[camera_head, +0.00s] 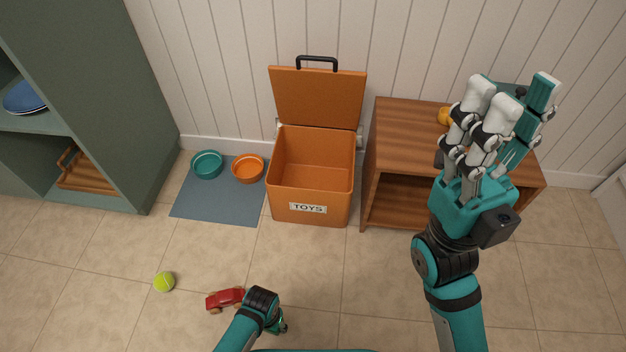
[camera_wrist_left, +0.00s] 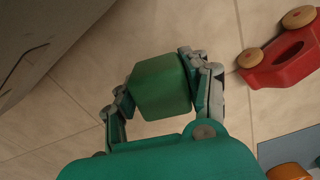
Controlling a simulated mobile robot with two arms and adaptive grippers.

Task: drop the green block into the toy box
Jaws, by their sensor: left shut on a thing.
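The green block (camera_wrist_left: 160,86) is held between the fingers of my left gripper (camera_wrist_left: 158,84) in the left wrist view. In the head view my left gripper (camera_head: 277,324) is low at the bottom middle, over the floor, and its wrist mostly hides the block. The orange toy box (camera_head: 311,208), labelled TOYS, stands against the wall with its lid (camera_head: 318,97) raised. Its visible inside looks empty. My left gripper is in front of the box, apart from it. My right gripper (camera_head: 508,98) is raised before the wooden shelf, fingers spread and empty.
A red toy car (camera_head: 225,299) lies just left of my left gripper; a tennis ball (camera_head: 164,281) is farther left. A mat (camera_head: 213,208) with two bowls is left of the box. A wooden shelf (camera_head: 405,133) stands right of it.

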